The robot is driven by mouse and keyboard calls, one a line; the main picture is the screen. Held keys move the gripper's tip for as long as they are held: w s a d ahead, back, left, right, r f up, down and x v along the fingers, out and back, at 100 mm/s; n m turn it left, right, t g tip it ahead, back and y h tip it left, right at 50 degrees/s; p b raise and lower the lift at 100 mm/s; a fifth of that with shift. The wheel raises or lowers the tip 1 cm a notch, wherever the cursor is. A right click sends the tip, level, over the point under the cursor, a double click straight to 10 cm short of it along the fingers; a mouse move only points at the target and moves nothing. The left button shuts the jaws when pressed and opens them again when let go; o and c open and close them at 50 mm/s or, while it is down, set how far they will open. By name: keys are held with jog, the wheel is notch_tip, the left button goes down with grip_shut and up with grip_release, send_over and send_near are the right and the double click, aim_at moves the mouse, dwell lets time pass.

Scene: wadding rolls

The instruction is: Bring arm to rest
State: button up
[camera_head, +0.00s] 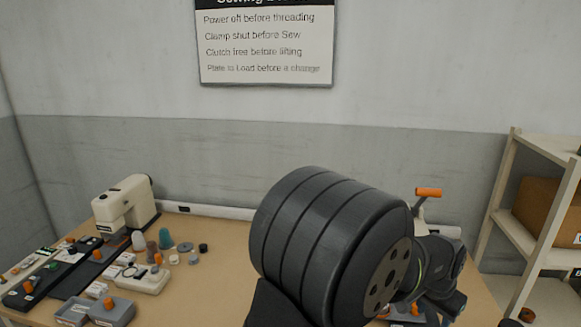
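My own arm fills the centre and right of the head view, with a large dark ribbed joint close to the camera and darker links behind it at the right. My gripper's fingers cannot be made out; they are hidden behind the arm or outside the frame. I cannot see whether anything is held. The wooden table (222,270) lies behind and below the arm.
A cream sewing machine (124,205) stands at the table's left, with several spools, grey trays (112,312) and orange-knobbed fixtures near it. An orange-handled lever (428,192) rises behind my arm. A shelf (540,240) with a cardboard box (545,208) stands at right.

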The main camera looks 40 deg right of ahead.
jog(key=w+d+f, duration=0.1)
jog(key=w, duration=0.5)
jog(key=w+d+f, duration=0.1)
jog(key=w+f, duration=0.1)
jog(key=w, duration=0.4)
jog(key=shift+w+f, duration=0.25)
jog(key=shift+d, duration=0.1)
jog(key=o, duration=1.2)
jog(key=s+a+r+n+t, duration=0.2)
jog(key=a+r+n+t, duration=0.15)
jog(key=r+n, duration=0.4)
jog(key=shift+n, duration=0.75)
jog(key=x, duration=0.9)
jog(key=shift+w+f, duration=0.25)
jog(key=shift+f, duration=0.1)
jog(key=shift+a+r, duration=0.1)
jog(key=v, duration=0.9)
jog(key=shift+a+r, duration=0.2)
jog(key=shift+r, duration=0.15)
